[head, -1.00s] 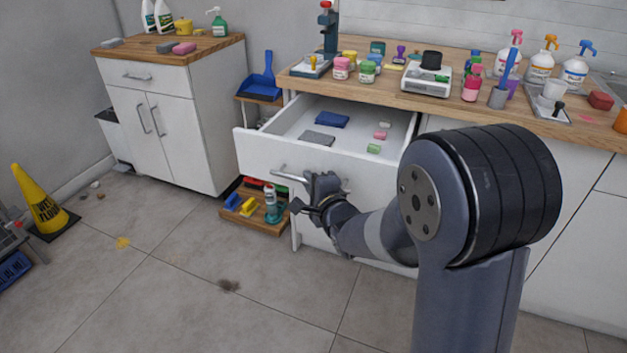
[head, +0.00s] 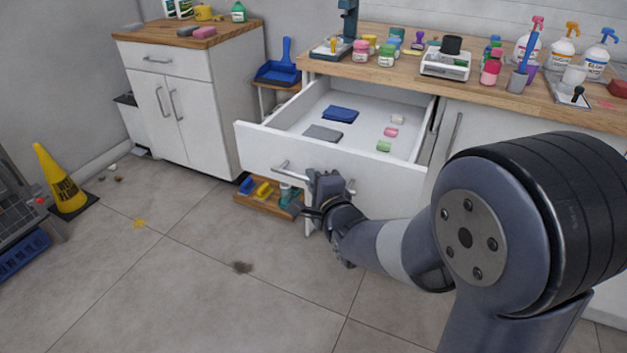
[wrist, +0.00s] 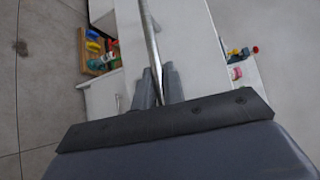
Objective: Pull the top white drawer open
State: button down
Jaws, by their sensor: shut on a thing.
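The top white drawer (head: 262,150) is pulled well out from under the wooden counter in the head view. Inside lie a blue folded cloth (head: 341,114), a grey cloth (head: 323,133) and several small pink, green and pale blocks. My gripper (head: 313,187) is at the drawer's front, on its metal bar handle (head: 288,169). In the wrist view, the two fingers (wrist: 158,88) are closed around the handle bar (wrist: 151,40). The white drawer front (wrist: 188,50) lies beyond the bar.
The wooden counter (head: 400,68) above holds jars, a scale (head: 445,65) and spray bottles. A low wooden tray (head: 262,207) with bottles sits under the drawer. A white cabinet (head: 200,110) and a yellow wet-floor cone (head: 60,180) stand left.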

jog(key=c, duration=1.5)
grip_release()
jog(key=shift+s, duration=0.1)
jog(key=p+v, duration=0.1)
jog(key=v, duration=0.9)
jog(key=shift+s+d, duration=0.2)
jog(key=shift+s, duration=0.1)
jog(key=shift+w, duration=0.1)
jog(key=b+x, duration=0.1)
jog(key=x, duration=0.9)
jog(key=shift+w+a, duration=0.2)
jog(key=shift+w, duration=0.1)
jog(key=shift+w+d, duration=0.1)
jog(key=shift+w, duration=0.1)
